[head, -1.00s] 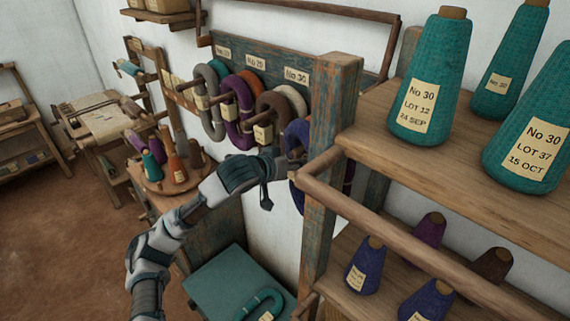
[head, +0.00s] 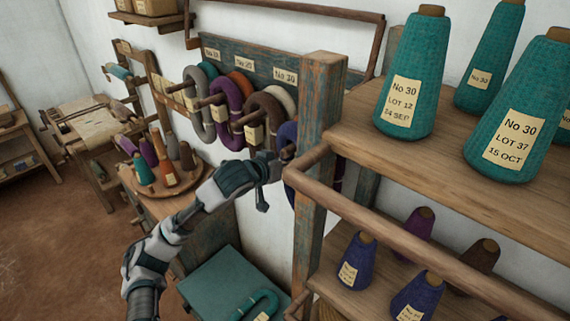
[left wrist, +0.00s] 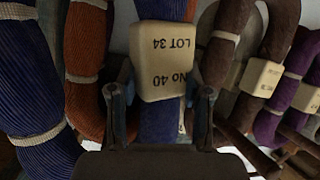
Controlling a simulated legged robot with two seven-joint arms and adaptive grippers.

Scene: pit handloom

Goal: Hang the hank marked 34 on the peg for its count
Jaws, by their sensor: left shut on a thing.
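My left gripper (head: 284,160) is at the hank rack, just left of the worn blue post. In the left wrist view it (left wrist: 160,108) is shut on a blue hank (left wrist: 160,122). That hank's cream tag (left wrist: 165,60) reads LOT 34 and No 40, upside down in this view. In the head view a blue hank (head: 287,135) shows beside the gripper, partly hidden by the post. Whether the held hank rests on a peg cannot be told. My right gripper is not in view.
Grey (head: 193,112), purple (head: 233,125) and brown (head: 263,105) hanks hang to the left. The post (head: 312,110) and shelf rail (head: 400,235) stand close on the right. Teal cones (head: 412,70) fill the upper shelf. A teal hank (head: 258,303) lies on a green surface below.

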